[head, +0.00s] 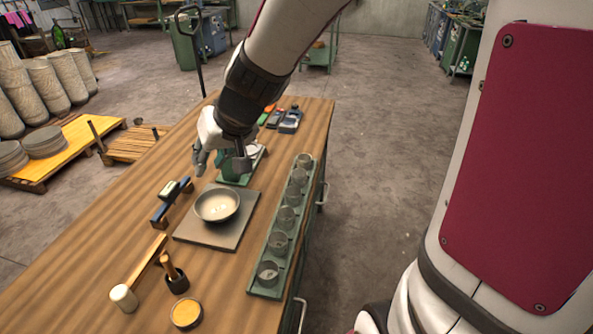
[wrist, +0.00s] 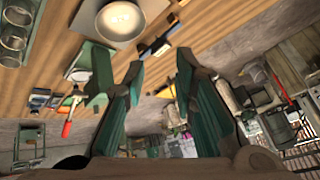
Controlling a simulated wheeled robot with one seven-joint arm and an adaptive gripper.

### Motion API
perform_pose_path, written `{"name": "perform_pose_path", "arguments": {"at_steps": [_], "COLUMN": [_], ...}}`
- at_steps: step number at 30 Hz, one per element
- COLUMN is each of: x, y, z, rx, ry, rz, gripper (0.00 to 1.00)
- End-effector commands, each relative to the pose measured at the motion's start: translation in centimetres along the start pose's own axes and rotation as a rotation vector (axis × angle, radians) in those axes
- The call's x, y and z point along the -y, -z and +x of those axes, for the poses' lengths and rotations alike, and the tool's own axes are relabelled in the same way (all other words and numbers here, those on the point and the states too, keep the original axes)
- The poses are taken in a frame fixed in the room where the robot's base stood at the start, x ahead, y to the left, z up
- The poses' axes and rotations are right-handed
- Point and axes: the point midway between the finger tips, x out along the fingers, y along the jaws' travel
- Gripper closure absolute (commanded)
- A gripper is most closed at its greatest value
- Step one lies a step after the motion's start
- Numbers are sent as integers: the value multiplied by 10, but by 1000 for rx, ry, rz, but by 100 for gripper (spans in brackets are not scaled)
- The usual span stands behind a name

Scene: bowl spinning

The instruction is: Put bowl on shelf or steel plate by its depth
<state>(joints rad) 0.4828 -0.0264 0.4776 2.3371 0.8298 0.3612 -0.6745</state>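A grey bowl with a pale inside (head: 217,204) sits upright on a square grey steel plate (head: 205,237) on the wooden table. In the wrist view the bowl (wrist: 122,22) is near the top, on the plate (wrist: 85,18). My gripper (head: 220,166) hangs above the table just beyond the bowl, apart from it. In the wrist view its two fingers are spread with nothing between them. I cannot make out a shelf for bowls with certainty.
A green rack (head: 259,275) with several metal cups runs along the table's right side. A green stand (head: 238,176) is below my gripper. A dark bar block (head: 159,214), a wooden-handled tool (head: 170,268), a white cylinder (head: 123,297) and a yellow-filled dish (head: 186,313) lie nearer.

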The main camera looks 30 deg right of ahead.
Motion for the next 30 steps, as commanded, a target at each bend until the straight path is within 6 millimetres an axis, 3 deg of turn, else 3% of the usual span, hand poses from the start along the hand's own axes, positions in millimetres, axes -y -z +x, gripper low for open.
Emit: {"name": "perform_pose_path", "arguments": {"at_steps": [1,6,12,15,21,30], "x": [9,19,6,-6,-24,-26], "y": [-8,-42,-89,-108,-129,-131], "z": [-20,-80,-147,-172,-196,-199], "rx": [5,44,68,71,71,71], "ry": [-12,-68,-159,-201,-248,-256], "rz": [-43,-119,-144,-135,-112,-107], "gripper": [75,75,75,75,75,75]}}
